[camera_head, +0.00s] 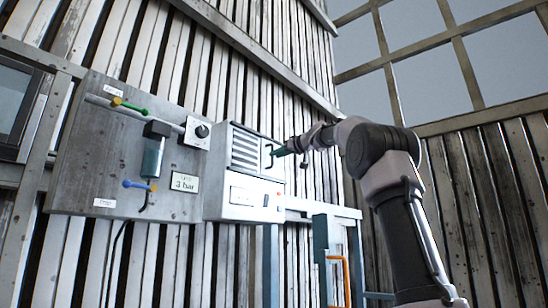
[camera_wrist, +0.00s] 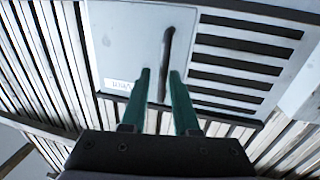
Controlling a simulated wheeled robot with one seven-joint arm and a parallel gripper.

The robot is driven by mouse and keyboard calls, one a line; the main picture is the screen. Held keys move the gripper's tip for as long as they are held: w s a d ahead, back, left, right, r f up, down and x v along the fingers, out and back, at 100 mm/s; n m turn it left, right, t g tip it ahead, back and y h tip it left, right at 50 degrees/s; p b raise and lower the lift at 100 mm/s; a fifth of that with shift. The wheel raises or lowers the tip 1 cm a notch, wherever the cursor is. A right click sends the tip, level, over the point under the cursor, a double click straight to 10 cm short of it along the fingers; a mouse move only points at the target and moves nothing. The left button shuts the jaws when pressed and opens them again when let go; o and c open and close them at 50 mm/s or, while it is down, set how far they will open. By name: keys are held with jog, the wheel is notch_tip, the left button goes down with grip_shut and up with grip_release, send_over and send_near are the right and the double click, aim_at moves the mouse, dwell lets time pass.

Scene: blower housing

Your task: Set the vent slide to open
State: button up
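The vent slide (camera_head: 272,166) is a pale flat plate with a dark bar handle (camera_head: 268,153), on the front of a white housing at the picture's middle. In the wrist view, the plate (camera_wrist: 125,40) and its handle (camera_wrist: 167,45) show beside dark vent slots, several of which are uncovered. My gripper (camera_head: 278,152) has green fingers and points at the handle from the right. In the wrist view, my gripper (camera_wrist: 161,73) is open, with a gap between its fingertips, and part of the handle shows in that gap. I cannot tell whether the fingers touch it.
The white housing (camera_head: 222,196) has louvres (camera_head: 244,148) left of the plate. A grey panel (camera_head: 90,150) on the left carries a green lever (camera_head: 130,107), a blue lever (camera_head: 139,185), a knob (camera_head: 201,131) and a "3 bar" sign (camera_head: 185,183). An orange handle (camera_head: 346,280) stands below right.

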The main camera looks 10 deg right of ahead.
jog(key=v, duration=0.7)
jog(key=shift+s+d, duration=0.2)
jog(key=shift+s, duration=0.1)
jog(key=s+a+f+m+g+h, duration=0.1)
jog(key=s+a+f+m+g, duration=0.1)
jog(key=s+a+f, duration=0.5)
jog(key=s+f+m+g+h, duration=0.2)
jog(key=s+f, duration=0.4)
jog(key=f, duration=0.5)
jog(key=s+f+m+g+h, duration=0.1)
jog(key=s+f+m+g, duration=0.1)
jog(key=s+f, duration=0.9)
jog(key=s+d+f+m+g+h, duration=0.1)
jog(key=s+f+m+g, duration=0.2)
jog(key=s+f, duration=0.8)
notch_tip(320, 180, down, 6)
jog(key=shift+s+d+r+h, duration=0.15)
jog(key=shift+s+d+h, duration=0.1)
jog(key=shift+s+h, duration=0.05)
